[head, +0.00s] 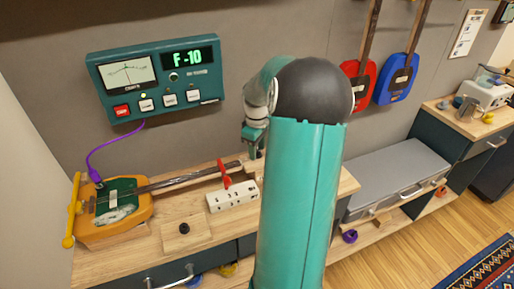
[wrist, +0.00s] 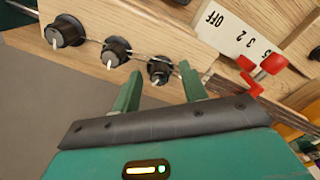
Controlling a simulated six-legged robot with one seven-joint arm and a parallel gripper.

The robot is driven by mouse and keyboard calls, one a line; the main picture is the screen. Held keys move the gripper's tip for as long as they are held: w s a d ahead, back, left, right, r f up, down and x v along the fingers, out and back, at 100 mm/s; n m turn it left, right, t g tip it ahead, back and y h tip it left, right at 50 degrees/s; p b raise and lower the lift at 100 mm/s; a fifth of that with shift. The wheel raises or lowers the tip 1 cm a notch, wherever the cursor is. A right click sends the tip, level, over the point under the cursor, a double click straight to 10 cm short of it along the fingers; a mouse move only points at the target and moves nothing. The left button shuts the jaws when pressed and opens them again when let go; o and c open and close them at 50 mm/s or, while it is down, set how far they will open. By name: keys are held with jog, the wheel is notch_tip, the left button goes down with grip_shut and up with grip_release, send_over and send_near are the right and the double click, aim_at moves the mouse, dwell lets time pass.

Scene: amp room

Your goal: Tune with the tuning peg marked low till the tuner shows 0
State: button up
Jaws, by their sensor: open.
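The tuner (head: 155,78) on the wall reads "F -10" in green digits beside a needle dial. The instrument (head: 112,212) lies on the bench with its neck pointing right. In the wrist view, three black pegs with white pointers stand in a row on a wooden face: a left one (wrist: 65,31), a middle one (wrist: 116,51) and a right one (wrist: 159,70). Thin strings run by them. I cannot read a "low" mark on any. My gripper (wrist: 160,68) is open and empty, its fingertips on either side of the right peg in the picture; contact cannot be told.
A white strip (wrist: 235,32) marked "OFF" and numbers lies near a red clip (wrist: 268,73). A black knob (head: 184,228) sits on a wooden block. A purple cable (head: 108,146) links tuner and instrument. A grey case (head: 390,178) lies right of my arm.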

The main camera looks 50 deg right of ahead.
grip_shut()
jog(key=shift+m, duration=1.6)
grip_release()
notch_tip(320, 180, up, 14)
jog(key=shift+a, duration=0.15)
jog(key=shift+f, duration=0.1)
